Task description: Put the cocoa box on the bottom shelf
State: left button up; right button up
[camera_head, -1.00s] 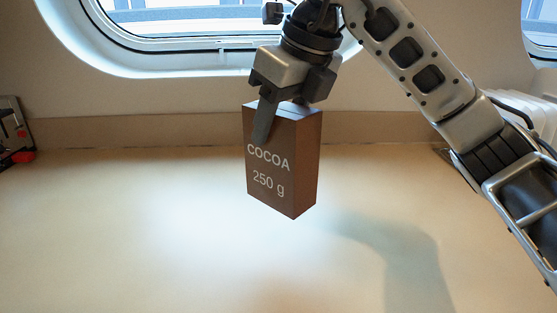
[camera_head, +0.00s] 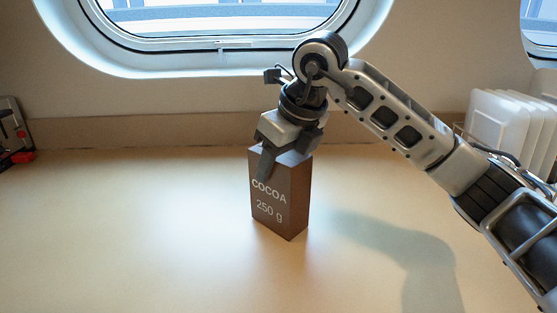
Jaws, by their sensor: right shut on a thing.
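The brown cocoa box (camera_head: 281,208), lettered COCOA 250 g, is upright near the middle of the head view. My right gripper (camera_head: 285,160) comes from above and is shut on the top part of the box, one finger across its lettered front. The box is low over the pale counter (camera_head: 130,230); I cannot tell whether its base touches the surface. No shelf shows in this view. My left gripper is not in view.
White upright plates or panels (camera_head: 498,125) in a rack stand at the back right, behind my right arm. A dark and red object (camera_head: 14,140) is at the left edge. Oval windows (camera_head: 215,30) are in the back wall. The counter left of the box is clear.

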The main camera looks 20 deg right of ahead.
jog(key=shift+f, duration=0.1)
jog(key=o, duration=1.5)
jog(key=shift+o, duration=0.2)
